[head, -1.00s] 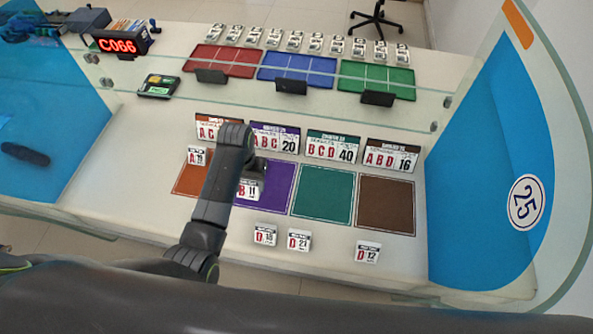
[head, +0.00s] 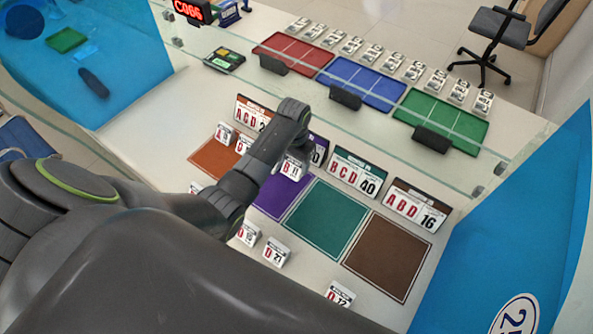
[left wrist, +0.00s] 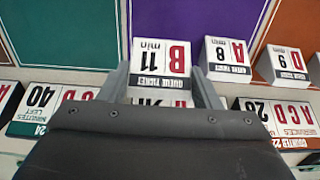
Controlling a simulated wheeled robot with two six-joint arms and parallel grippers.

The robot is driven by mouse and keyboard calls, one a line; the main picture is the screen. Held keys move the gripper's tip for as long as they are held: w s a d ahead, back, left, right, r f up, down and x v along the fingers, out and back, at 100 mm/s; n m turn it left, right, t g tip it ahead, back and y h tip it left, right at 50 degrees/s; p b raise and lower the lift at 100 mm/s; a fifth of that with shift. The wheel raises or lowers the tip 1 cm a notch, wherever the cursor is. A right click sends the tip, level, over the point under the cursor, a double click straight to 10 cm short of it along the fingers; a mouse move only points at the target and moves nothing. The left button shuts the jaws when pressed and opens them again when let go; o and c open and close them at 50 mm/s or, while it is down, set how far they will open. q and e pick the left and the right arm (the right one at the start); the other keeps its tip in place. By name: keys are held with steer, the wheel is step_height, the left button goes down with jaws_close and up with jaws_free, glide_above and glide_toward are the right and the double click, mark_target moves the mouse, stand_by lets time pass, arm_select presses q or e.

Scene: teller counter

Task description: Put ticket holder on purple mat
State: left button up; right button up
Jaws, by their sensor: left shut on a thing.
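My left gripper (left wrist: 163,82) is shut on a white ticket holder marked B 11 (left wrist: 162,58), with a finger on each side. In the head view this ticket holder (head: 292,168) shows beside my dark wrist, at the far part of the purple mat (head: 277,197). The purple mat (left wrist: 193,20) also shows behind the holder in the left wrist view. I cannot tell whether the holder touches the mat. My arm hides part of the mat and most of the purple mat's sign. My right gripper is not in view.
Two holders, A 8 (left wrist: 228,58) and D 9 (left wrist: 288,66), stand close beside. Orange (head: 213,159), teal (head: 327,217) and brown (head: 387,257) mats flank the purple one. Signs line their far edges. Holders D 21 (head: 275,252) and D 12 (head: 340,294) stand in front.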

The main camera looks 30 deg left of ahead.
mark_target(296, 169)
arm_select(q)
steer(key=shift+w+f, duration=0.1)
steer(key=shift+f, duration=0.2)
steer(key=f, duration=0.3)
steer(key=shift+d, duration=0.2)
steer(key=shift+a+f, duration=0.1)
steer(key=shift+f, duration=0.45)
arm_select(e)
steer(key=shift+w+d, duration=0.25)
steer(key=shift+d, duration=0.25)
arm_select(q)
steer(key=shift+f, duration=0.15)
steer(key=o, duration=1.1)
steer(key=shift+c, duration=0.2)
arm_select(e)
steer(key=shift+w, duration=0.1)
